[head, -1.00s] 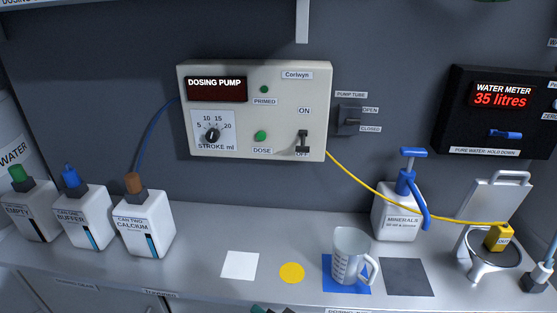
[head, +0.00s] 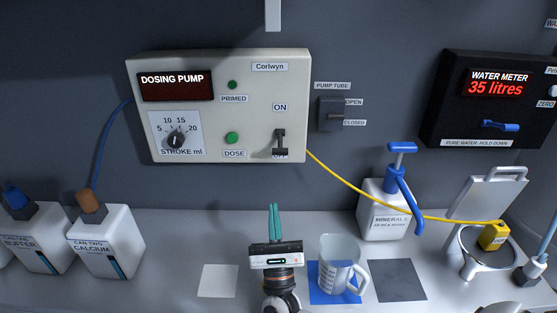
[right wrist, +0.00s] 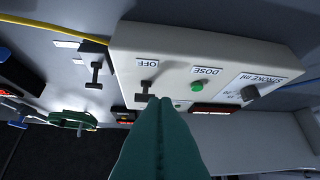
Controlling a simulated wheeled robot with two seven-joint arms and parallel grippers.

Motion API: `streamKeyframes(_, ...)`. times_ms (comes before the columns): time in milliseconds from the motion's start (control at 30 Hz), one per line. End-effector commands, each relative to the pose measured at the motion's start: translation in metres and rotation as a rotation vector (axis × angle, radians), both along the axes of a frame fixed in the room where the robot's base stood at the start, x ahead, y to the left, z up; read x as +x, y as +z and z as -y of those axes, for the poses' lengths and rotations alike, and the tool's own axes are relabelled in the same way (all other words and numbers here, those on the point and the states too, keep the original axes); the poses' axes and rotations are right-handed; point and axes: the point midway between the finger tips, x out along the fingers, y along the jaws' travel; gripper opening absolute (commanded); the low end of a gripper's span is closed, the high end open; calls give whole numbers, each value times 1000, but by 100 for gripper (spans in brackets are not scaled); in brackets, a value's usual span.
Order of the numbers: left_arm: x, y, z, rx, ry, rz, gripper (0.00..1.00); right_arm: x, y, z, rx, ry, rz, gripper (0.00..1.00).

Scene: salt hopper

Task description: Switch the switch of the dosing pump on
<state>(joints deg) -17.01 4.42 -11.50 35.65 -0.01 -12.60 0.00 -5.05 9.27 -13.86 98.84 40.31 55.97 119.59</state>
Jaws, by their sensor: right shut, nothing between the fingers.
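The dosing pump (head: 220,120) is a pale box on the back wall with a dark red, unlit display. Its black switch (head: 280,142) is at the lower right, between the ON label above and the OFF label below. The lever is down and partly covers the OFF label. My right gripper (head: 273,207) is shut and empty, its teal fingers pointing up, below the switch in the picture. In the right wrist view, which is upside down, the fingertips (right wrist: 158,100) overlap the view beside the switch (right wrist: 146,90); contact cannot be told. My left gripper is not in view.
The pump tube switch (head: 331,114) is right of the pump. A yellow tube (head: 370,192) runs from the pump to the right. A jug (head: 338,262) stands on a blue mat near my right gripper. A minerals bottle (head: 380,212) stands behind. The wall below the pump is clear.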

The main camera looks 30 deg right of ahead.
Motion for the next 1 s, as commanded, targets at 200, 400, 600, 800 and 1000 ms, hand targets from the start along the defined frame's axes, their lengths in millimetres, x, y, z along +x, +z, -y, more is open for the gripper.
streamKeyframes(200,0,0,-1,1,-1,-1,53,-6,3,11,88,9,89,0)
streamKeyframes(400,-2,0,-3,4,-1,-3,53,-7,3,12,92,9,94,0)
streamKeyframes(600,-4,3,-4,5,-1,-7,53,-4,8,13,90,9,93,0)
streamKeyframes(800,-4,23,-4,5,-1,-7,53,11,33,23,89,7,94,0)
streamKeyframes(1000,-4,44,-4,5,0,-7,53,33,60,36,89,7,93,0)
